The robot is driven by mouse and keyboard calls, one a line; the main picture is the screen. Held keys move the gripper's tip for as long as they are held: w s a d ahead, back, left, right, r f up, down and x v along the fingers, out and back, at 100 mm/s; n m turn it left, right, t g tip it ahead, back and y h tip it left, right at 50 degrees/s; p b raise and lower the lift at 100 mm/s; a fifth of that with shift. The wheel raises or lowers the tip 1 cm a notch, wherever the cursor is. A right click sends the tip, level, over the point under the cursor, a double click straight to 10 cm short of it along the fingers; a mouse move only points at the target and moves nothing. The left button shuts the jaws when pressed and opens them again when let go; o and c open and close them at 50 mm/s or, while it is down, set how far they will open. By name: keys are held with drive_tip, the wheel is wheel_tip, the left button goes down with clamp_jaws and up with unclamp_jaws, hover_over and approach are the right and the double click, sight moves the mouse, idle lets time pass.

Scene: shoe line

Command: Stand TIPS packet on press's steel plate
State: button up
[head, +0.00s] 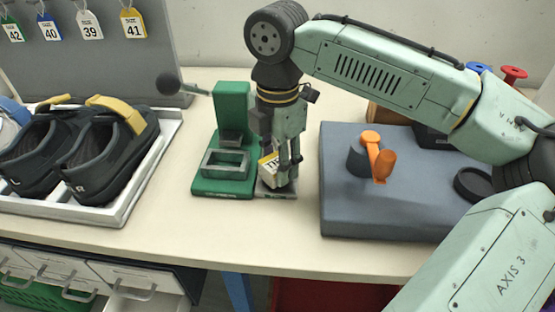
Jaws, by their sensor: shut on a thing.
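The TIPS packet (269,171) is a small white and yellow box with dark lettering, and it looks tilted. My gripper (277,180) points down and is shut on the packet, hiding part of it. The green press (233,112) stands on the bench just left of my gripper, with a lever ending in a dark knob. A light grey steel plate (286,194) shows low beside the green base, under my gripper. I cannot tell whether the packet touches the plate.
Dark sandals (101,152) with yellow straps lie in a white tray (102,213) at left. A grey block (375,222) with an orange part (376,155) stands at right. The bench front (235,235) is clear. Numbered tags (91,26) hang behind.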

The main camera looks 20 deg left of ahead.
sight(277, 160)
drive_tip(key=shift+f, duration=0.2)
drive_tip(key=shift+f, duration=0.15)
drive_tip(key=o, duration=1.2)
drive_tip(key=shift+o, duration=0.2)
wheel_tip(277, 160, up, 12)
drive_tip(key=shift+r, duration=0.2)
